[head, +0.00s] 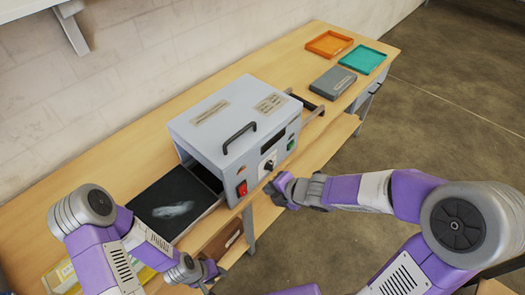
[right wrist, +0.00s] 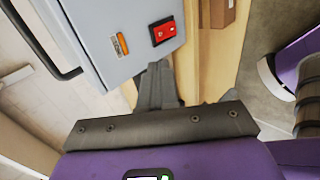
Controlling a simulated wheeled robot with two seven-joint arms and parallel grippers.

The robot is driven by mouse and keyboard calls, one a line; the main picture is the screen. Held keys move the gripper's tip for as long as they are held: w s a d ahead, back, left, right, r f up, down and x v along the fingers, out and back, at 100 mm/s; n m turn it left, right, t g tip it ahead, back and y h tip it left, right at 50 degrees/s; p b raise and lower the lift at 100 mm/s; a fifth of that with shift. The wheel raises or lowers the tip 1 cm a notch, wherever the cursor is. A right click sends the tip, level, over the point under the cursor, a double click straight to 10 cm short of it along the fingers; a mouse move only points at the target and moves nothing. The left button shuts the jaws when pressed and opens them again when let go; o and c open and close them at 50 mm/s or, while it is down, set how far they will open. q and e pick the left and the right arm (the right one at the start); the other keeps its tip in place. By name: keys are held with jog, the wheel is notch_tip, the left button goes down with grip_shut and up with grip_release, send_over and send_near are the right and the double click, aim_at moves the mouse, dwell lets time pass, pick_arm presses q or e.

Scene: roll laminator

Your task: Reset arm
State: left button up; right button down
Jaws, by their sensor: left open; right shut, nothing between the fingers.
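The roll laminator (head: 225,120) is a light grey box on the wooden bench, with a black handle on top. Its front panel carries a red switch (head: 242,188) and a dark knob (head: 268,166). My right gripper (head: 279,187) is just in front of the panel's lower part, with its fingers shut and empty. In the right wrist view the shut fingers (right wrist: 157,85) point toward the panel edge below the red switch (right wrist: 163,31); contact cannot be told. My left gripper (head: 208,277) is low at the bench's front edge, open, its fingertips small and partly hidden.
A dark feed tray (head: 150,205) with a pale sheet lies left of the laminator. A grey box (head: 333,83), an orange tray (head: 328,44) and a teal tray (head: 363,60) sit at the bench's far end. The floor to the right is clear.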

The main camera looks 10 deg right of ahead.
jog(key=s+f+m+g+b, duration=0.2)
jog(key=s+f+m+b, duration=0.1)
jog(key=f+m, duration=0.6)
jog(key=s+a+f+m+g+b, duration=0.1)
jog(key=s+f+m, duration=0.5)
jog(key=f, duration=0.9)
jog(key=s+a+f+m+g+h+b, duration=0.1)
jog(key=s+f+m+g+b, duration=0.2)
jog(key=f+m, duration=0.9)
jog(key=shift+s+f+m+g+b, duration=0.3)
jog(key=shift+s+m+b, duration=0.2)
jog(key=shift+s+b, duration=0.5)
